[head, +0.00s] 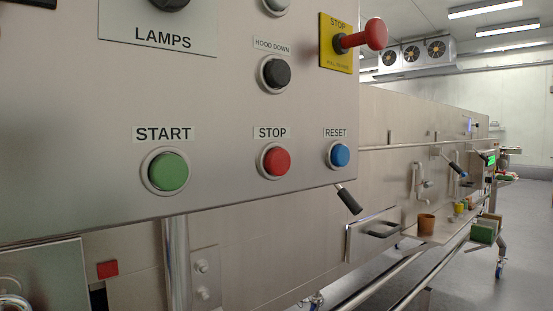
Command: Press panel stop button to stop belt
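The red stop button (275,161) sits in a pale ring in the lower part of the steel control panel (85,105), under a label reading STOP. The green START button (168,172) is to its left and the blue RESET button (340,154) to its right. A red mushroom-shaped knob (375,34) on a yellow plate marked STOP and PULL TO RUN stands out at the panel's upper right. My gripper is not in view, and nothing covers the buttons. The belt is not visible.
A black button (275,74) labelled HOOD DOWN is above the stop button. Grey floor (525,230) is open at right.

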